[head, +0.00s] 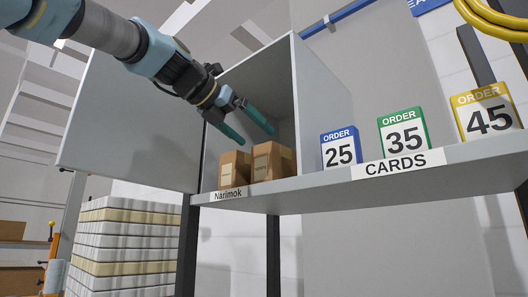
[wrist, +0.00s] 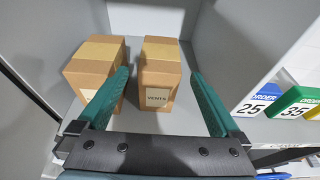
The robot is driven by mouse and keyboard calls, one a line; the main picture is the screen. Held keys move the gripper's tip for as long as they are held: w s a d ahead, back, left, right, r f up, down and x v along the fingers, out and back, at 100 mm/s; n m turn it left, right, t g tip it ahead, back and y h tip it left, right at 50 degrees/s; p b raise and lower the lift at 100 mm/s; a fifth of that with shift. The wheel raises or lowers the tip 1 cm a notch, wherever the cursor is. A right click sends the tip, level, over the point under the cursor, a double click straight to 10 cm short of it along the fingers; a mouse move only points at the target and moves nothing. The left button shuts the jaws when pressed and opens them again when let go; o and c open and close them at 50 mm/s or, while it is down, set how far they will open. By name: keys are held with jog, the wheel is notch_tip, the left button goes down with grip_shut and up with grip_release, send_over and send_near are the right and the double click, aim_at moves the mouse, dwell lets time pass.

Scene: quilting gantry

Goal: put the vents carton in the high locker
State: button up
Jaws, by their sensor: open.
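The vents carton (wrist: 158,97) is a brown box with tape on top and a pale label reading VENTS. It stands upright on the floor of the open grey locker (head: 322,80), on the right of a second carton; the head view shows it too (head: 273,163). My gripper (head: 256,137) is open and empty, reaching into the locker from the upper left. In the head view its green fingertips are just above the cartons. In the wrist view the fingers (wrist: 159,76) lie either side of the vents carton, with no contact visible.
The second carton (head: 233,170) stands close on the left. The locker door (head: 130,125) is swung open to the left. Order cards 25 (head: 341,147), 35 (head: 403,132) and 45 (head: 486,112) stand on the shelf to the right. A wrapped stack (head: 125,245) stands below left.

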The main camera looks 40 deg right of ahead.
jog(key=shift+v, duration=1.25)
